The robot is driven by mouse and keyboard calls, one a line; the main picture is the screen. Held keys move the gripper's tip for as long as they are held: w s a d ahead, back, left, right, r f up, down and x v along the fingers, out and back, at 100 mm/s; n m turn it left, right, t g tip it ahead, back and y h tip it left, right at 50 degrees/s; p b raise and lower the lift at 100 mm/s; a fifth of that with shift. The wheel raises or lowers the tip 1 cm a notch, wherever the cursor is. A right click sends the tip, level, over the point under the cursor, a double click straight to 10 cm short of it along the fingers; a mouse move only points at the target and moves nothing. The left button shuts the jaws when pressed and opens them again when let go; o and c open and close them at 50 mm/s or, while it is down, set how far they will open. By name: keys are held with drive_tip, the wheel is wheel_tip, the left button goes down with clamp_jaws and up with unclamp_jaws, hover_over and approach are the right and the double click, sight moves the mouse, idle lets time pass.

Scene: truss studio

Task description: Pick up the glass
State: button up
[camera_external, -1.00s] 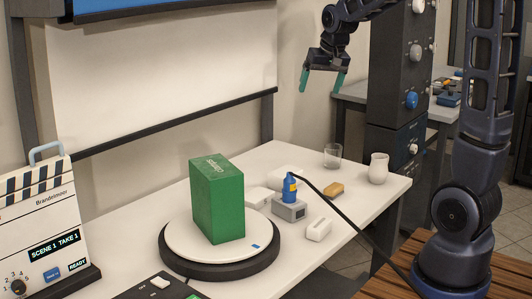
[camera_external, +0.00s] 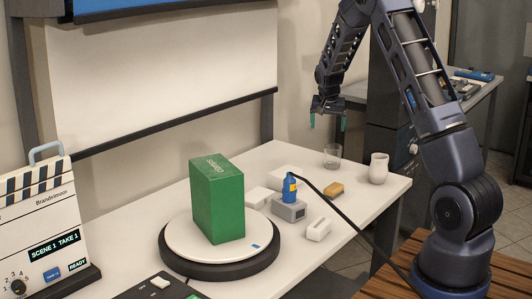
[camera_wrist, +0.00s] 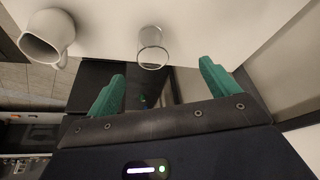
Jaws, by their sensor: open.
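The clear glass (camera_external: 332,156) stands upright near the far edge of the white table. In the wrist view the glass (camera_wrist: 152,47) appears ahead of and between the green fingers, apart from them. My gripper (camera_external: 327,122) points down above the glass with its two green fingers spread. Its fingers also show in the wrist view (camera_wrist: 160,80), open with nothing between them.
A white mug (camera_external: 378,168) stands to the right of the glass, and also shows in the wrist view (camera_wrist: 47,37). A green box (camera_external: 217,200) stands on a round turntable (camera_external: 190,247).

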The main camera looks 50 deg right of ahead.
hover_over(333, 155)
wheel_tip(333, 155, down, 6)
drive_tip(key=shift+m+g, duration=0.3)
drive_tip(key=shift+m, duration=0.1)
drive_tip(key=x, duration=0.5)
drive_tip(key=shift+w+d+r, duration=0.2)
drive_tip(key=shift+w+d, duration=0.05)
drive_tip(key=shift+d, duration=0.1)
drive_tip(key=shift+h, duration=0.3)
drive_tip(key=shift+a+x, duration=0.15)
drive_tip(key=shift+x, duration=1.2)
drive_tip(key=shift+a+x, duration=0.15)
drive_tip(key=shift+x, duration=1.2)
drive_tip(key=shift+f, duration=0.1)
drive_tip(key=c, duration=1.2)
